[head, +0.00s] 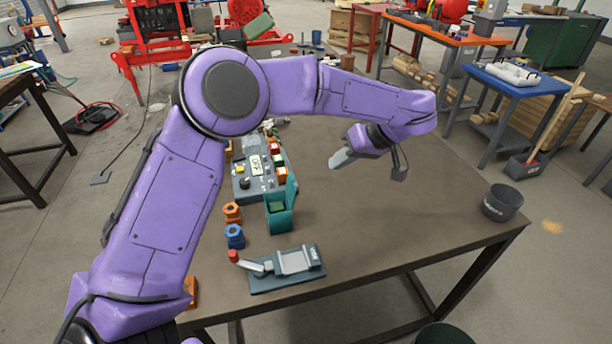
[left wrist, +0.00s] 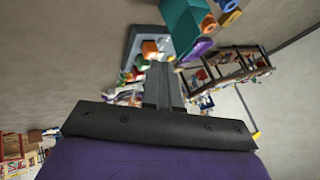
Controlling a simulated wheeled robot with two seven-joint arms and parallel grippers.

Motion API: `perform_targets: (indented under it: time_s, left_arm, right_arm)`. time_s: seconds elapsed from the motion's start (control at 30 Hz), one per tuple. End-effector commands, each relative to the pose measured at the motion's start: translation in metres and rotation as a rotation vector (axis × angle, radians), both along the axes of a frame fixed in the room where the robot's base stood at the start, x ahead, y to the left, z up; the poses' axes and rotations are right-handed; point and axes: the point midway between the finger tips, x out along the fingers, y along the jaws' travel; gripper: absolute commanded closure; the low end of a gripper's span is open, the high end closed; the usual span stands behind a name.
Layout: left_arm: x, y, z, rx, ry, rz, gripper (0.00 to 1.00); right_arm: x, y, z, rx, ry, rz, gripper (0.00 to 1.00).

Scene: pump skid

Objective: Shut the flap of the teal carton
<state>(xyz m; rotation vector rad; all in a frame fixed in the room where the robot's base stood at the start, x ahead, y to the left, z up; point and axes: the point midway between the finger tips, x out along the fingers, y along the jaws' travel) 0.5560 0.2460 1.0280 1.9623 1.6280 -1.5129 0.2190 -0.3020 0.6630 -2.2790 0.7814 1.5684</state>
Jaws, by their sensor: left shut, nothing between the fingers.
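The teal carton (head: 278,222) stands on the brown table in the head view, left of the table's middle. Its top looks open, with green showing inside, and a teal flap (head: 291,188) stands up at its right. The carton also shows at the top of the left wrist view (left wrist: 186,24), partly cut off. My left gripper (head: 336,161) is above the table, right of and beyond the carton, apart from it. Its fingers are together and empty; they also show in the left wrist view (left wrist: 160,72). My right gripper is in neither view.
A grey control box (head: 243,186) with coloured buttons stands behind the carton. Orange (head: 232,212) and blue (head: 235,237) nut-shaped parts are at its left. A toggle clamp (head: 288,270) lies in front. A dark bin (head: 502,203) is at the right; the table between is clear.

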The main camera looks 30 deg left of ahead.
Motion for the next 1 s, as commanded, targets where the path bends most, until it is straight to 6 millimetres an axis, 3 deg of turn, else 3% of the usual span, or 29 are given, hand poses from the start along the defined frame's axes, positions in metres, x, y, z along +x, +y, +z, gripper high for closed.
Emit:
perform_targets:
  time_s: [0.3,0.6,1.0]
  left_arm:
    - [-0.009,0.045,-0.054,-0.003,0.005,0.002,1.0]
    - [-0.037,0.067,-0.044,-0.001,0.0,0.001,1.0]
    - [-0.038,0.069,-0.044,-0.001,0.0,0.001,1.0]
  right_arm:
    - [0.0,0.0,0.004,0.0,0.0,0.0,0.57]
    - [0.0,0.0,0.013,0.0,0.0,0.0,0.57]
    - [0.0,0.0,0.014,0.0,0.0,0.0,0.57]
